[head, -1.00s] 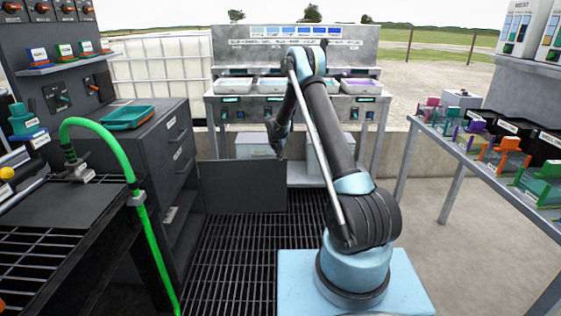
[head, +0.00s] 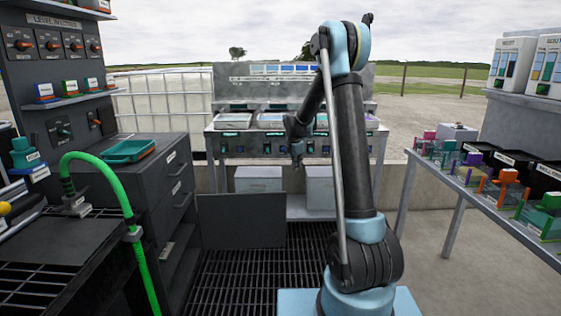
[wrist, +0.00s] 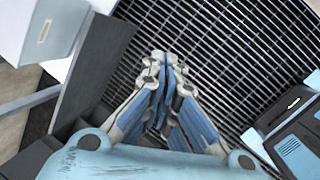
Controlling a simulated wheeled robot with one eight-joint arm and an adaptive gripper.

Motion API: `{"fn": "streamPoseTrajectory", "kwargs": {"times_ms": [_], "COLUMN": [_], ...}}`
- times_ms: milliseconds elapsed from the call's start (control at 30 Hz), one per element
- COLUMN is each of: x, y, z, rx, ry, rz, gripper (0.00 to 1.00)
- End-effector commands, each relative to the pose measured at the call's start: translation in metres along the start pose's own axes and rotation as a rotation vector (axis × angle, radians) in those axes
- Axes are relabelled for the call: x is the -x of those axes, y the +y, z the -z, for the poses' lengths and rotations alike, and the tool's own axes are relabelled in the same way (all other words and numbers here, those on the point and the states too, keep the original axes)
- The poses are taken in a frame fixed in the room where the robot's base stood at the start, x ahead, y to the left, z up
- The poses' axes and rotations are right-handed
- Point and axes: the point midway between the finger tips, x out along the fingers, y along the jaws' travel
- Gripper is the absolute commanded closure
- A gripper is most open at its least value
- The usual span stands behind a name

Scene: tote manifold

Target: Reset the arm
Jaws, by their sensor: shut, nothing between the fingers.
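My arm rises from its light-blue base in the middle of the head view, with its elbow high above the back bench. My gripper (head: 297,158) hangs below the forearm, in front of the bench, pointing down. In the wrist view my gripper (wrist: 163,65) has its fingers together, with nothing between them, above the dark floor grating (wrist: 215,50). The fingers touch no object that I can see.
A back bench (head: 295,130) holds several trays. A dark low panel (head: 242,221) stands on the grating. Dark drawers (head: 165,180) with a green tray (head: 128,151) and a green hose (head: 140,245) are at left. A table (head: 485,188) with coloured items is at right.

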Motion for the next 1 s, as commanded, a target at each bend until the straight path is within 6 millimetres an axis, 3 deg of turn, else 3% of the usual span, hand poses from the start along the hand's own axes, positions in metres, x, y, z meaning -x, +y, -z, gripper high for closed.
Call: {"fn": "streamPoseTrajectory", "kwargs": {"times_ms": [200,500,1000], "x": [0.049,0.104,0.163], "y": [-0.048,-0.119,-0.248], "z": [-0.009,-0.014,-0.002], "rx": [-0.199,-0.474,-0.933], "ry": [0.014,0.03,0.049], "rz": [0.009,0.025,0.06], "gripper": [1.0,1.0,1.0]}}
